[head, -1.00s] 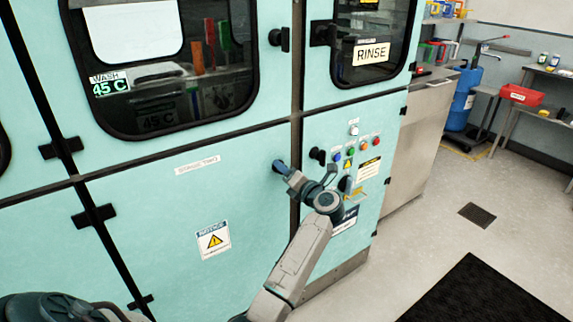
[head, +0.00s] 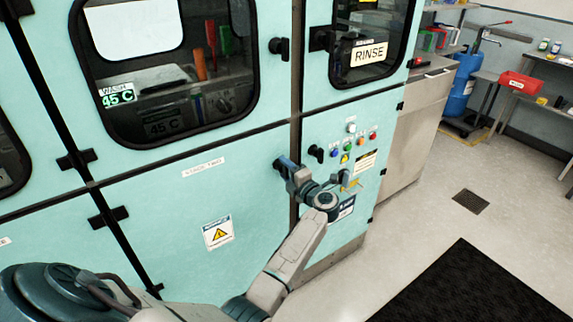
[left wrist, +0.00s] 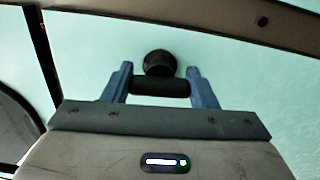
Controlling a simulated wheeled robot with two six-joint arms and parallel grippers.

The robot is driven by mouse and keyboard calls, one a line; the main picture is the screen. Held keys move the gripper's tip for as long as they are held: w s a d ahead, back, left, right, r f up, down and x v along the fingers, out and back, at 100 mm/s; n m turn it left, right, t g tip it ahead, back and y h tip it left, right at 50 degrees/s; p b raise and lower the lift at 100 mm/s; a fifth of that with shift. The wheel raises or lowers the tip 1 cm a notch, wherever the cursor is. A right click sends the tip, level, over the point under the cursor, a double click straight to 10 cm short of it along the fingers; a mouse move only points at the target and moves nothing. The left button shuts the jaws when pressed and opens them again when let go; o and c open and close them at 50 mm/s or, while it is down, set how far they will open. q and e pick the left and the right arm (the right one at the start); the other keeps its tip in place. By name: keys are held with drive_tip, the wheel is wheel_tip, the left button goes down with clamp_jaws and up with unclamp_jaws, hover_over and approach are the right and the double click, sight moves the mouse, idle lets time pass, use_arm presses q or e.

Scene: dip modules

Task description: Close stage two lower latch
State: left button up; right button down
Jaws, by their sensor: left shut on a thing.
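The stage two lower door (head: 150,205) is the pale teal panel under the "STAGE TWO" label (head: 203,167) in the head view. Its latch is at the upper right edge, mostly hidden by my left gripper (head: 286,164). In the left wrist view the latch (left wrist: 160,64) shows as a round black base with a dark bar across. My left gripper (left wrist: 160,88) has its two blue fingers at either end of that bar, shut on it. The door looks about flush with its frame; I cannot tell whether the latch is engaged. My right gripper is not in view.
Another black latch (head: 316,153) sits on the button panel (head: 350,150) just right of my gripper. An upper door latch (head: 279,48) is above. The floor to the right is open, with a black mat (head: 470,285) and a drain grate (head: 470,201).

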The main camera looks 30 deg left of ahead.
use_arm(q)
drive_tip(key=shift+m+p, duration=0.3)
drive_tip(key=shift+m, duration=0.2)
drive_tip(key=o, duration=1)
drive_tip(key=shift+d, duration=0.1)
